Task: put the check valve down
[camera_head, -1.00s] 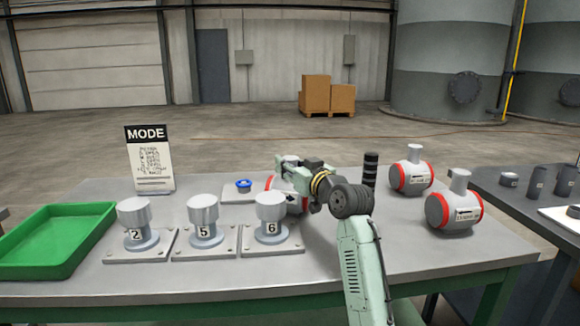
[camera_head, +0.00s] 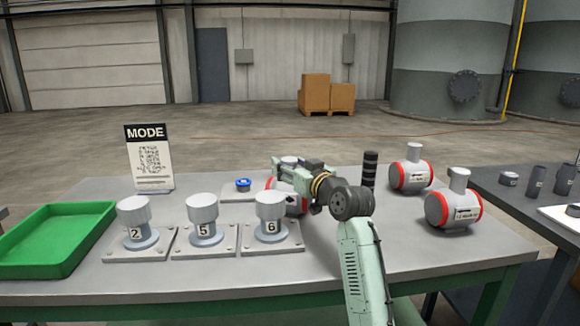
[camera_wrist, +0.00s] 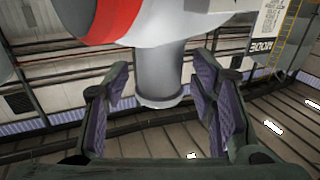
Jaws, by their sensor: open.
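The check valve is a white body with red bands and a short neck. In the head view this valve (camera_head: 292,205) rests on the table, partly hidden behind my gripper (camera_head: 284,172). In the wrist view, the valve's red-banded body (camera_wrist: 105,18) fills the top and its grey neck (camera_wrist: 160,75) hangs into the picture. My gripper (camera_wrist: 160,98) is open, with one finger on each side of the neck and a visible gap to both. Two similar valves, one at the back (camera_head: 411,175) and one in front (camera_head: 453,205), stand at the right.
A green tray (camera_head: 50,240) lies at left. A MODE sign (camera_head: 148,157), a blue button (camera_head: 243,184) and a dark ribbed post (camera_head: 370,168) stand near the back.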

